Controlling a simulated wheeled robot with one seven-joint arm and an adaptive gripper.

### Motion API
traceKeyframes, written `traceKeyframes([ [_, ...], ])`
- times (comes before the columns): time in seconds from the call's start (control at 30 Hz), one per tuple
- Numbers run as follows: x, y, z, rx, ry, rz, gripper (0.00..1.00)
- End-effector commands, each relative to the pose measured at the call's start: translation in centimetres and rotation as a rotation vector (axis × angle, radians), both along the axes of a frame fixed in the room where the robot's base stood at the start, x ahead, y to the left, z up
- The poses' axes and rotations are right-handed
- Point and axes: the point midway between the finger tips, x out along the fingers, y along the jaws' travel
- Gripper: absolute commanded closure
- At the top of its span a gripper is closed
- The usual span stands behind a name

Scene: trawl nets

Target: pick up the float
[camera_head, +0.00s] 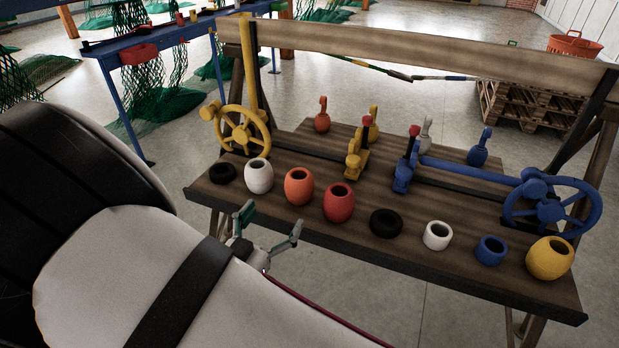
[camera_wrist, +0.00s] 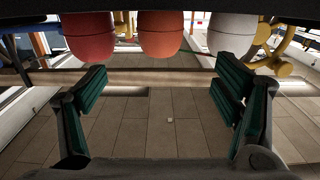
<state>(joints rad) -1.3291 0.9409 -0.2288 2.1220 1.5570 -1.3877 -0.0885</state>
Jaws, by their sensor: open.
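Several barrel-shaped floats stand in a row along the near side of the wooden table: a white float (camera_head: 259,176), an orange float (camera_head: 299,186), a red float (camera_head: 338,202) and, at the far right, a yellow float (camera_head: 550,258). My gripper (camera_head: 270,222) is open and empty, at the table's near edge in front of the white and orange floats, apart from them. In the wrist view, the red float (camera_wrist: 90,36), orange float (camera_wrist: 160,35) and white float (camera_wrist: 232,36) show at the top, beyond my open fingers (camera_wrist: 160,78).
Black rings (camera_head: 386,223), a white ring (camera_head: 437,236) and a blue ring (camera_head: 490,250) share the row. Behind stand a yellow handwheel (camera_head: 240,130) and a blue handwheel (camera_head: 552,208) with clamps. A plank (camera_head: 420,55) spans the table's back. Open floor lies before the table.

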Motion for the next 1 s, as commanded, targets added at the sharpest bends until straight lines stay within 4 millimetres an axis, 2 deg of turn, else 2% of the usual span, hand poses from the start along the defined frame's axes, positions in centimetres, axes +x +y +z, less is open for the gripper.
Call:
traceKeyframes([
  [0.33, 5.9, -2.2, 0.0, 0.002, 0.000, -0.004, 0.17],
  [0.73, 8.6, -3.2, 0.0, 0.003, 0.001, -0.002, 0.17],
  [1.0, 12.1, -4.4, 0.0, 0.003, 0.001, -0.002, 0.17],
])
